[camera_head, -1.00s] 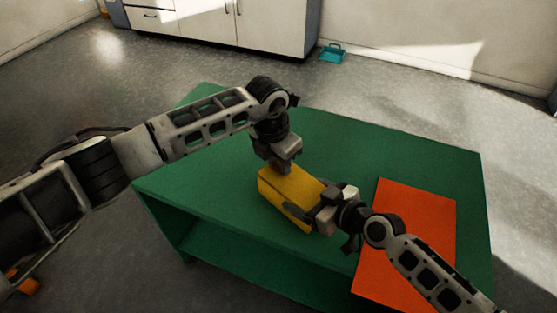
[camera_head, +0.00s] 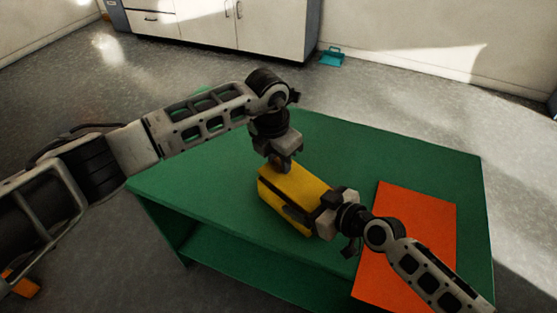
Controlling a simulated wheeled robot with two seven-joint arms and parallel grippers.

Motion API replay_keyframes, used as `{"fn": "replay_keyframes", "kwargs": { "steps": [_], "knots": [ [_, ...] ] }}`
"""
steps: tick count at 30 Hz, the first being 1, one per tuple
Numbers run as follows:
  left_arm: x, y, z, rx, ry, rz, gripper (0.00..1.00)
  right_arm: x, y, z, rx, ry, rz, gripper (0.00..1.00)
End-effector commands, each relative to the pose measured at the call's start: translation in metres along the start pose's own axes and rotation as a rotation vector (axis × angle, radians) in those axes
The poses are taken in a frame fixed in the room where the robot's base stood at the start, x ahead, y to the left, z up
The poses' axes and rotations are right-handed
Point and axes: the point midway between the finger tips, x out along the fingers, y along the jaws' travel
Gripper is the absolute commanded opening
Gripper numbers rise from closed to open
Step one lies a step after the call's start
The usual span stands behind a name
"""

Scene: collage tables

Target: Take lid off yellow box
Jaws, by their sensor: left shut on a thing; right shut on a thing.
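The yellow box (camera_head: 292,205) stands on the green table (camera_head: 375,155), left of an orange-red sheet.
The orange-red sheet (camera_head: 408,245) lies flat on the right part of the table, under my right arm. The table top is bare to the left and behind the box. A teal object (camera_head: 332,56) lies on the floor near white cabinets (camera_head: 240,22).

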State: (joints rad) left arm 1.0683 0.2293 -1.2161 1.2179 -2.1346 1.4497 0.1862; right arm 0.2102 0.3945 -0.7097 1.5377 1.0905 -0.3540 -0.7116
Motion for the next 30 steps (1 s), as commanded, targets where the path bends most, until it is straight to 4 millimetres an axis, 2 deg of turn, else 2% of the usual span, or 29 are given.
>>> {"fn": "replay_keyframes", "kwargs": {
  "steps": [12, 19, 22, 29, 30],
  "knots": [
    [-0.004, 0.0, 0.001, -0.001, 0.0, 0.0, 0.03, 0.0, 0.0, 0.0, 0.0, 0.0, 0.0, 0.37],
    [-0.028, 0.0, 0.005, 0.001, -0.004, 0.0, 0.03, 0.0, 0.0, 0.0, 0.0, 0.0, 0.0, 0.37],
    [-0.039, -0.001, 0.007, 0.001, -0.003, -0.003, 0.0, 0.0, 0.0, 0.0, 0.0, -0.001, -0.001, 0.37],
    [-0.043, -0.003, 0.008, 0.001, -0.004, -0.008, 0.0, 0.0, -0.001, 0.001, 0.0, -0.003, -0.001, 0.37],
    [-0.043, -0.003, 0.008, 0.001, -0.004, -0.008, 0.0, 0.0, -0.001, 0.001, 0.0, -0.003, -0.002, 0.83]
  ]
}}
